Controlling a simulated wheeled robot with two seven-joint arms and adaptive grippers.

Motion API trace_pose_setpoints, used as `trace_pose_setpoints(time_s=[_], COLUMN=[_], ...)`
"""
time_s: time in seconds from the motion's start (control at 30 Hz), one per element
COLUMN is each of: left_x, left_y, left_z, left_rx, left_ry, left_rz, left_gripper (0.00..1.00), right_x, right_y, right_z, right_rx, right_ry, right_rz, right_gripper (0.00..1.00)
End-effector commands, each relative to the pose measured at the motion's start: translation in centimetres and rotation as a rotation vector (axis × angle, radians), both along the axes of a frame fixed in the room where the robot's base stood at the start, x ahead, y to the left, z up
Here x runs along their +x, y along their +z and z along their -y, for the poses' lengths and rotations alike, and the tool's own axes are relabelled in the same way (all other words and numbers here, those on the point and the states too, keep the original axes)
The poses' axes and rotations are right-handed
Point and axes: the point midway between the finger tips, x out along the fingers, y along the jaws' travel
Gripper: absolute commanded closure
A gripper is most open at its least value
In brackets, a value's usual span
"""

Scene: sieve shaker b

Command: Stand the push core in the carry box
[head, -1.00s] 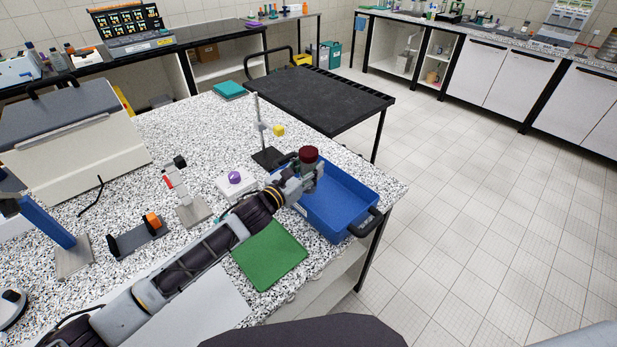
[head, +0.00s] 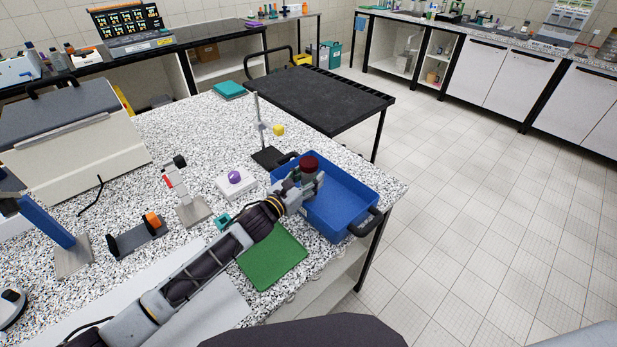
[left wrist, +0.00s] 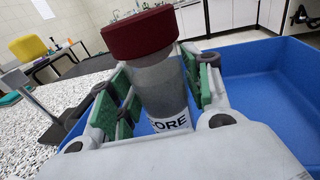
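The push core (head: 309,164) is a clear-grey tube with a dark red cap. In the left wrist view the push core (left wrist: 160,80) stands nearly upright, slightly tilted, with part of a label reading "ORE" low on it. My left gripper (head: 306,183) has its green-padded fingers on both sides of the tube and appears shut on it. The carry box (head: 345,205) is a blue open tray with black handles; its blue wall and floor also show in the left wrist view (left wrist: 265,85). The core is over the box's left part; its lower end is hidden. My right gripper is not in view.
A stand with a yellow knob (head: 279,130) is just behind the box. A green mat (head: 272,258) lies in front, and a white block with a purple knob (head: 235,178) is to the left. The box is near the bench's right edge. Its right part looks empty.

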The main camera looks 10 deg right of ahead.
Motion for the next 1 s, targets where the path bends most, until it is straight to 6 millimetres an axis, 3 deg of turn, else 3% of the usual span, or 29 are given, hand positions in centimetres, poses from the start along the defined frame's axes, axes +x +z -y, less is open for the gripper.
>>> trace_pose_setpoints(time_s=[0.1, 0.6, 1.0], left_x=[0.0, -0.1, -2.3], left_y=[0.0, 0.4, 0.4], left_z=[0.0, -0.1, -2.3], left_rx=[0.001, 0.001, 0.001], left_ry=[0.0, 0.0, 0.0], left_rz=[0.001, 0.001, 0.001], left_gripper=[0.34, 0.34, 0.34], right_x=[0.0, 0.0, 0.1], right_y=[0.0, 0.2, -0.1], right_z=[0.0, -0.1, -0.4], right_rx=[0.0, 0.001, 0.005], right_ry=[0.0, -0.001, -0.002], right_rz=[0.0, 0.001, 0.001], right_gripper=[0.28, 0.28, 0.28])
